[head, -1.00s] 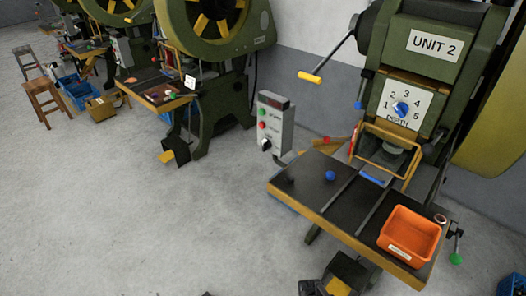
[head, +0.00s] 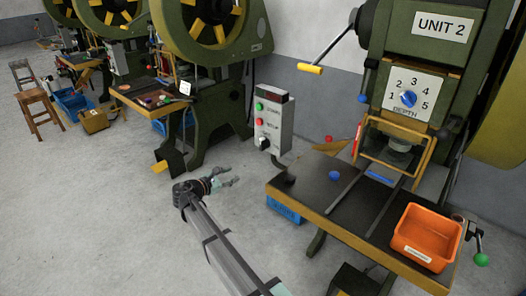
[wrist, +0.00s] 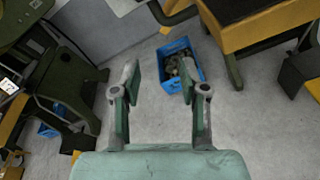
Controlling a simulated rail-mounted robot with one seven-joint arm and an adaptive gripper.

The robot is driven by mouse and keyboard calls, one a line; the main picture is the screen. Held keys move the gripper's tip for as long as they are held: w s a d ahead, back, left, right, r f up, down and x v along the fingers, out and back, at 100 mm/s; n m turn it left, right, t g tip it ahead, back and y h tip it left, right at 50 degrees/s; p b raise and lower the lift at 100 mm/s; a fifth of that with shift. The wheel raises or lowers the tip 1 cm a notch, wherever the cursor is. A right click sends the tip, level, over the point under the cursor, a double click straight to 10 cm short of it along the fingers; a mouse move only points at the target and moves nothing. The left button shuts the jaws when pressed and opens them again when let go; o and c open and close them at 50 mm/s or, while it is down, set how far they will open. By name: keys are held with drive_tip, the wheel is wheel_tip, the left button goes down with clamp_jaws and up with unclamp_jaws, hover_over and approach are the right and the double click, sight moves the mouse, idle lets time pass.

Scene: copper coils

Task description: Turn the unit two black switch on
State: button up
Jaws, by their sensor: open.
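The unit two press (head: 440,30) stands at the right of the head view with a "UNIT 2" label. A grey control box (head: 273,122) is mounted at its left, with a green button, a red button and a black switch (head: 264,143) low on its front. I cannot tell the switch's exact setting. My gripper (head: 234,177) is open and empty, below and left of the box, apart from it. In the wrist view my gripper (wrist: 160,80) shows its two fingers spread with nothing between them; the switch is not seen there.
The press table (head: 318,212) holds an orange bin (head: 428,240) and a blue ball. A blue crate (wrist: 180,66) sits on the floor under the table. A lever (head: 318,60) sticks out above the box. Another press stands at left; the floor between is clear.

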wheel_tip(320, 180, up, 4)
drive_tip(key=w+r+n+t+h, duration=0.1)
drive_tip(key=w+n+t, duration=0.1)
drive_tip(key=n, duration=0.2)
drive_tip(key=n+p, duration=0.1)
drive_tip(key=p, duration=0.1)
approach(260, 144)
drive_tip(key=x, duration=0.9)
drive_tip(key=shift+w+d, duration=0.25)
drive_tip(key=shift+d, duration=0.1)
clamp_jaws()
